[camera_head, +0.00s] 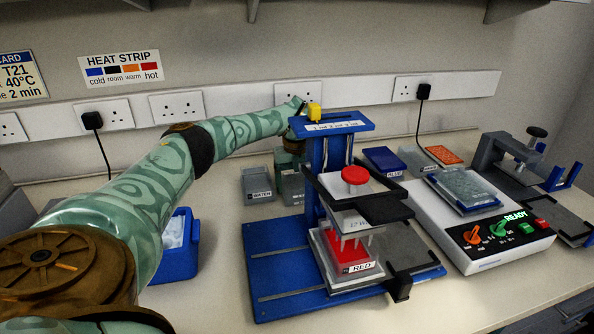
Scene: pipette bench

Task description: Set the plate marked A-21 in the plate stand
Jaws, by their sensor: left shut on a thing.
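My left arm reaches in from the left, and its wrist bends down behind the blue press-like rig (276,275). My left gripper (290,160) is mostly hidden there, just above a grey trough (293,188). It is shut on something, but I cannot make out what. My right gripper is out of view. I can read no A-21 mark. A clear plate (465,186) lies on the white heater unit (450,222), with no readable mark. A grey fixture with blue brackets (564,177) stands at the far right; I cannot tell if it is the plate stand.
The blue rig holds a red-knobbed head (355,175) over a red box (345,252) labelled RED. A WATER trough (257,184), a blue bin (178,262), a blue box (384,161) and an orange rack (444,155) stand around it.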

